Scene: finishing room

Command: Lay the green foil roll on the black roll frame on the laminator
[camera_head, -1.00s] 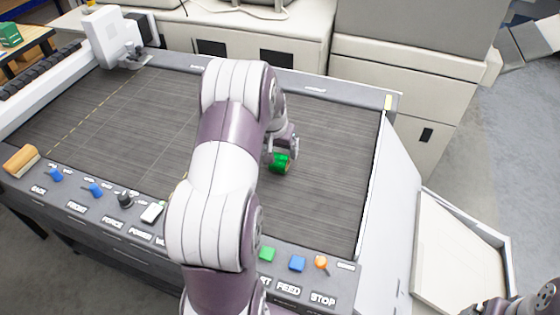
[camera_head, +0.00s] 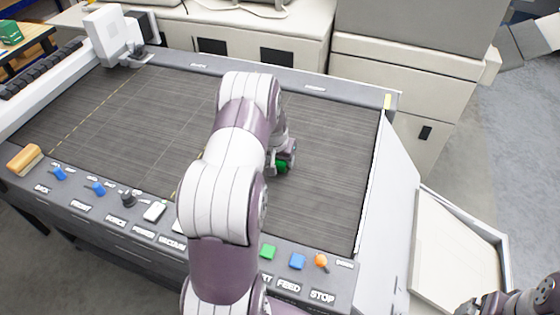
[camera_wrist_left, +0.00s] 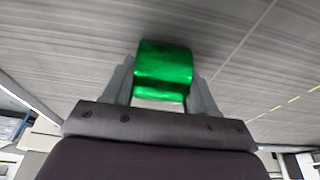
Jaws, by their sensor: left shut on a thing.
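The green foil roll (camera_head: 286,161) shows at the end of my left arm in the head view, partly hidden by the hand. In the left wrist view the shiny green roll (camera_wrist_left: 163,62) sits between the two grey fingers of my left gripper (camera_wrist_left: 162,88), which is shut on it. The roll is over the dark grey bed of the machine; I cannot tell how high above it. My right gripper (camera_head: 492,304) shows only in part at the bottom right corner, and its jaws cannot be made out. I cannot make out a black roll frame for certain in these views.
The flat machine bed (camera_head: 325,190) is largely bare. A white carriage (camera_head: 113,36) stands at its far left. Buttons and knobs line the front panel (camera_head: 130,235), with a wooden-looking block (camera_head: 24,158) at its left end. A white tray (camera_head: 455,245) is at the right.

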